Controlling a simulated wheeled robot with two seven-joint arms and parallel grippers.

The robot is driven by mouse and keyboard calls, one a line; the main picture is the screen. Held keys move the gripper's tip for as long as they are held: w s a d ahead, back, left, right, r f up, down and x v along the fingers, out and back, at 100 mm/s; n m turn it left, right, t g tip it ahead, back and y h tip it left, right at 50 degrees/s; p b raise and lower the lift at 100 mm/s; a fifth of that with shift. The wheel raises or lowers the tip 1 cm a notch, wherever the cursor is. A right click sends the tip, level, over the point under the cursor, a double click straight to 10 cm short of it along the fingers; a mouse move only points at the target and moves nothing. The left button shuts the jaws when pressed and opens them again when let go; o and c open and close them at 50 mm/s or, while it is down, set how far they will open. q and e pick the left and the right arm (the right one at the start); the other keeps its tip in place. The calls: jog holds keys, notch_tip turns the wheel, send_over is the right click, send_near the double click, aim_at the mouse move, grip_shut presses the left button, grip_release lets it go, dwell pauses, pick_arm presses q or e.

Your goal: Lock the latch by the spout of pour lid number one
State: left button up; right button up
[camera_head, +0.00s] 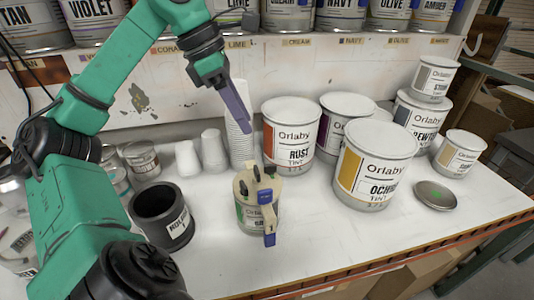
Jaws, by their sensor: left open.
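A pour lid (249,187) in beige, with black latches around its top and blue parts, sits on a small can (250,219) near the front middle of the shelf. Its spout arm points toward the front edge and ends in a blue tip (269,239). A blue piece (265,197) lies near the lid's front middle. Whether each latch is locked is too small to tell. I cannot read a number on the lid. My left gripper (245,122) is open and empty, above and behind the lid, fingers pointing down and slightly right. My right gripper is not in view.
A black pot (160,213) stands left of the can. Stacked white cups (238,140) stand behind it. Large paint cans, Rust (289,146) and Ochre (374,172), stand to the right. A loose round lid (435,195) lies far right. The front strip is clear.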

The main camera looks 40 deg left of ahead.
pick_arm(q)
jog(key=b, duration=0.1)
send_near(270, 165)
jog(key=shift+s+d+f, duration=0.2)
jog(key=shift+d+f, duration=0.25)
jog(key=x, duration=0.5)
jog(key=a+b+x, duration=0.1)
jog(key=x, duration=0.1)
jog(key=shift+w+d+f, duration=0.1)
jog(key=shift+w+f, duration=0.1)
jog(key=shift+w, duration=0.3)
jog(key=shift+d+f, duration=0.1)
jog(key=shift+d, duration=0.1)
jog(key=shift+a, duration=0.1)
jog(key=c, duration=0.6)
grip_shut()
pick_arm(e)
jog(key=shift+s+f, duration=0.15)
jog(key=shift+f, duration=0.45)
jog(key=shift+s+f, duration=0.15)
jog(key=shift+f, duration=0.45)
